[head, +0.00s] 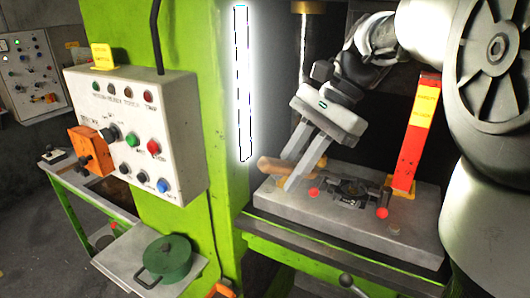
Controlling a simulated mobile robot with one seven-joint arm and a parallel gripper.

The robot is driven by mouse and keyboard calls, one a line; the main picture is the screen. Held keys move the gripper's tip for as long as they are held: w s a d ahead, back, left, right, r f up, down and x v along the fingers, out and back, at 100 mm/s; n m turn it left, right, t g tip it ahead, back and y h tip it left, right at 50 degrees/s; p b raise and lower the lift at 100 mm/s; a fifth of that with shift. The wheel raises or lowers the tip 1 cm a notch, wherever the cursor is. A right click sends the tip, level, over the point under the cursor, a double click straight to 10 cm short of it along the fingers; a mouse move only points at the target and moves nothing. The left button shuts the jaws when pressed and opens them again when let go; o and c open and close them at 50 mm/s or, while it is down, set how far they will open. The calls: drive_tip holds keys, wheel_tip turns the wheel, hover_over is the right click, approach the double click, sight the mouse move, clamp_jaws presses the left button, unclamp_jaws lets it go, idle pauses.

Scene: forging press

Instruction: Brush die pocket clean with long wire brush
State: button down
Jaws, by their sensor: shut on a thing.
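My gripper (285,173) is above the left part of the grey die block (285,212), tilted down to the left. It is shut on the wooden handle of the wire brush (272,164). The handle's rounded end sticks out to the left of the fingers, and a short piece shows to their right. I cannot make out the brush's bristles. The dark die pocket (350,188) is in the middle of the block's top, to the right of the fingers.
A red safety block (412,140) with yellow labels stands upright at the block's right rear. The green press column (180,60) and a control box (135,130) are to the left. A green lidded pot (168,259) sits on a low shelf. Red knobs (382,213) dot the block.

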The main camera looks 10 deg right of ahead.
drive_tip(key=shift+w+d+r, duration=0.1)
drive_tip(key=shift+w+d, duration=0.15)
drive_tip(key=shift+w, duration=0.1)
drive_tip(key=shift+s+a, duration=0.1)
drive_tip(key=shift+s, duration=0.05)
drive_tip(key=shift+s+a, duration=0.35)
drive_tip(key=shift+s, duration=0.1)
drive_tip(key=shift+w+d, duration=0.1)
drive_tip(key=shift+w, duration=0.05)
idle(0.3)
drive_tip(key=shift+w+d, duration=0.35)
drive_tip(key=shift+w, duration=0.1)
